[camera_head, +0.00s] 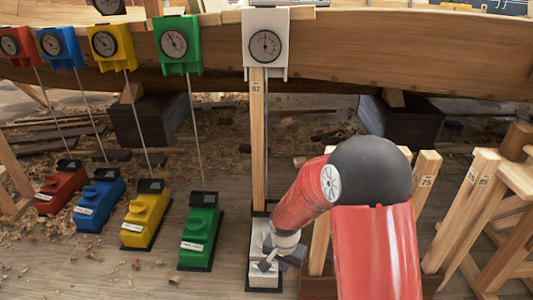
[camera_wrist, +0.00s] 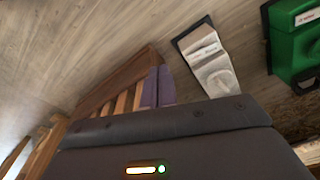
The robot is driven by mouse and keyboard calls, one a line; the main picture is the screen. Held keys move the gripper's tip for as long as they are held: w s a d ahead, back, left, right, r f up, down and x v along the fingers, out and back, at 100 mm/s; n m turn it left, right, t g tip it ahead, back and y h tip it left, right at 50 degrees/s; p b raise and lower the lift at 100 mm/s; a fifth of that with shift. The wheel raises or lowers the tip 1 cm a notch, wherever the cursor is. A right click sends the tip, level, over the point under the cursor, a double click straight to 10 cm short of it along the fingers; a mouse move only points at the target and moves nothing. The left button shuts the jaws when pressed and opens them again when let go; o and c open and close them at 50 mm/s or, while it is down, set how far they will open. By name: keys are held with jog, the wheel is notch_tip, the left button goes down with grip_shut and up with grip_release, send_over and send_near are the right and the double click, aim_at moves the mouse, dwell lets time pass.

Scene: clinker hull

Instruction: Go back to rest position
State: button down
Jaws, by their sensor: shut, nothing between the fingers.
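My red arm reaches down at the right of centre in the head view. My gripper (camera_head: 295,256) is low beside the white base block (camera_head: 257,272), partly hidden by the arm. In the wrist view the purple-grey fingers of my gripper (camera_wrist: 158,80) are together, with nothing between them. The white block (camera_wrist: 207,60) lies to their right there, apart from them. The fingers overlap the brown wooden rack (camera_wrist: 118,85) in that view; I cannot tell the gap.
A white dial gauge (camera_head: 265,45) hangs on the hull plank above a wooden stick (camera_head: 258,140) standing at the white block. Green (camera_head: 201,235), yellow (camera_head: 146,218), blue (camera_head: 98,204) and red (camera_head: 61,189) bases stand left. A wooden trestle (camera_head: 490,210) stands right.

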jog(key=s+d+r+n+t+p, duration=0.15)
jog(key=d+r, duration=0.25)
jog(key=r, duration=0.9)
jog(key=s+d+r+n+t+p, duration=0.1)
jog(key=s+d+r+n+p, duration=0.1)
jog(key=s+r, duration=0.7)
jog(key=s+d+r+n+t+p, duration=0.1)
jog(key=s+d+r+t+p, duration=0.1)
jog(key=s+r, duration=0.8)
notch_tip(320, 180, up, 2)
jog(key=shift+s+d+n+p, duration=0.3)
jog(key=shift+d+p, duration=0.55)
jog(key=shift+d, duration=0.35)
jog(key=shift+w, duration=0.1)
